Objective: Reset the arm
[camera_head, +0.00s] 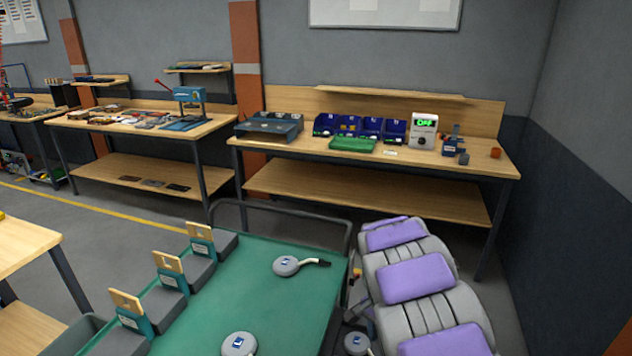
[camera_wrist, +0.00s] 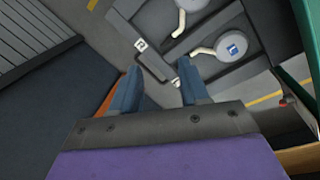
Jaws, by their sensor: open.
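My gripper (camera_wrist: 158,68) shows in the wrist view with its two blue fingers apart. Nothing is between them. The fingertips overlap the view of a dark grey surface beyond, and I see no contact. In the head view my purple and grey arm fills the lower right, beside the green-topped surface (camera_head: 262,262). My gripper cannot be made out there.
A workbench (camera_head: 365,195) with blue bins (camera_head: 348,126) and a control box (camera_head: 424,131) stands behind.

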